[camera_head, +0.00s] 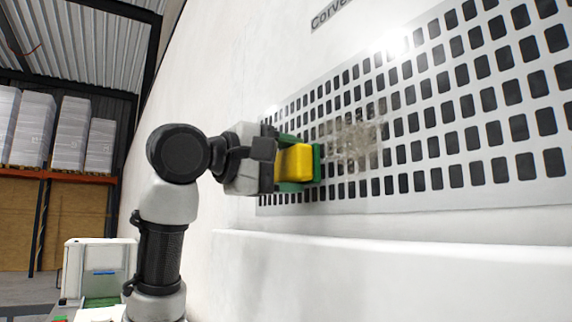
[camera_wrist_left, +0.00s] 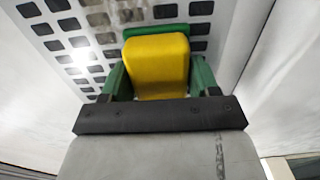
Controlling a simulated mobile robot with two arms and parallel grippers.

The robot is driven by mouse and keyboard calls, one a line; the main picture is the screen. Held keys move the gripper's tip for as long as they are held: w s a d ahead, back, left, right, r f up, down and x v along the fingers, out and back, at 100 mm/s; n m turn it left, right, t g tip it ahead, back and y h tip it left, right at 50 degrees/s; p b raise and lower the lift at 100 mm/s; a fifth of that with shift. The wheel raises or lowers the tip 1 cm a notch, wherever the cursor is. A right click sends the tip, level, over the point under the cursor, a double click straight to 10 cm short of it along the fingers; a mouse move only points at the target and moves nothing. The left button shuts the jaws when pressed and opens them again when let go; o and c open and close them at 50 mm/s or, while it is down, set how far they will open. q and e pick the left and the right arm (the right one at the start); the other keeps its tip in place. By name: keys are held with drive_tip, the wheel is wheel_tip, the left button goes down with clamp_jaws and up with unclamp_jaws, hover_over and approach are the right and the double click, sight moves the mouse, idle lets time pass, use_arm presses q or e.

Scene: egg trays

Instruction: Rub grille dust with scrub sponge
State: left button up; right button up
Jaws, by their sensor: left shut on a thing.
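The grille (camera_head: 480,105) is a pale panel with rows of dark slots on the white wall, filling the right half of the head view. A patch of brownish-grey dust (camera_head: 354,138) lies on its left part. My left gripper (camera_head: 296,162) is shut on the scrub sponge (camera_head: 294,160), which is yellow with a green scouring face. The green face points at the grille, just left of and slightly below the dust. I cannot tell whether it touches the panel. In the left wrist view the sponge (camera_wrist_left: 158,66) sits between the green fingers. My right gripper is not in view.
A smooth white ledge (camera_head: 400,255) runs along the wall below the grille. At the far left, shelving (camera_head: 65,174) holds tall white wrapped stacks (camera_head: 35,127). A white-and-green box-like unit (camera_head: 100,268) stands at the lower left.

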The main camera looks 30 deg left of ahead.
use_arm(q)
drive_tip(key=shift+x, duration=0.75)
